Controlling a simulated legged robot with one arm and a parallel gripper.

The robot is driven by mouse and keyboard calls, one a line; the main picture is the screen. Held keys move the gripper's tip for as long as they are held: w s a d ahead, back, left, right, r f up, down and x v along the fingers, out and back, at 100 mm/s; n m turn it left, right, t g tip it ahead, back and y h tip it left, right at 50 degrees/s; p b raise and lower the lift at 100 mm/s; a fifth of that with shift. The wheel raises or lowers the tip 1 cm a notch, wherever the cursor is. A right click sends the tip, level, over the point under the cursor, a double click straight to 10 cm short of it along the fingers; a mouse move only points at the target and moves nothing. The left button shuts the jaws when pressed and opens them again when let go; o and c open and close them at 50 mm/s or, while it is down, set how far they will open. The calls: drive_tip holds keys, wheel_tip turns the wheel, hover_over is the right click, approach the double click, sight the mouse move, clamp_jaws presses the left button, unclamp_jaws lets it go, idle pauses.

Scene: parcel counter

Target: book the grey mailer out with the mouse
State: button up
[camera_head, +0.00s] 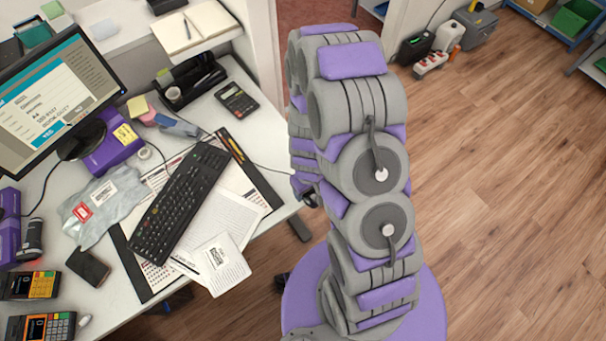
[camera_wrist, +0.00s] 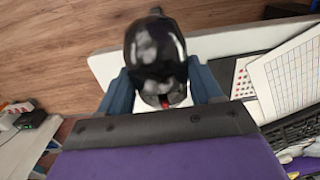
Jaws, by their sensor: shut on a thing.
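The grey mailer (camera_head: 122,203) lies flat on the counter, left of the keyboard, with a white label and a red mark on it. The monitor (camera_head: 48,100) at the upper left shows a form with a small picture and text; its words are too small to read surely. In the wrist view my gripper (camera_wrist: 159,72) is shut on a glossy black mouse (camera_wrist: 155,50), held between its two blue-grey fingers near the counter's edge. In the head view my arm mostly hides the gripper; a small dark thing (camera_head: 312,199) shows beside the arm, perhaps the mouse.
The keyboard (camera_head: 181,203) lies on a dark desk mat among papers (camera_head: 225,220). A calculator (camera_head: 237,99), tape holder (camera_head: 187,82) and card terminals (camera_head: 40,326) stand around. Bare counter shows near the right edge. Bottles and a box (camera_head: 478,26) stand on the floor at upper right.

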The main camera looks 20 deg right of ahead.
drive_tip(key=shift+s+r, duration=0.1)
drive_tip(key=shift+s, duration=0.65)
drive_tip(key=shift+w+d, duration=0.15)
drive_tip(key=shift+w, duration=0.05)
drive_tip(key=w, duration=0.2)
drive_tip(key=w+d+f, duration=0.1)
drive_tip(key=w, duration=0.2)
drive_tip(key=w+d, duration=0.1)
drive_tip(key=w, duration=0.2)
drive_tip(key=shift+f, duration=0.3)
drive_tip(key=w, duration=0.2)
drive_tip(key=w+a, duration=0.1)
drive_tip(key=w, duration=0.1)
drive_tip(key=w+a, duration=0.1)
drive_tip(key=w, duration=0.2)
drive_tip(key=shift+w+f+b, duration=0.1)
drive_tip(key=shift+f+b, duration=0.2)
drive_tip(key=shift+b, duration=0.05)
drive_tip(key=shift+a+f, duration=0.1)
drive_tip(key=shift+f, duration=0.15)
drive_tip(key=shift+f+b, duration=0.4)
drive_tip(key=shift+f, duration=0.65)
drive_tip(key=shift+a, duration=0.2)
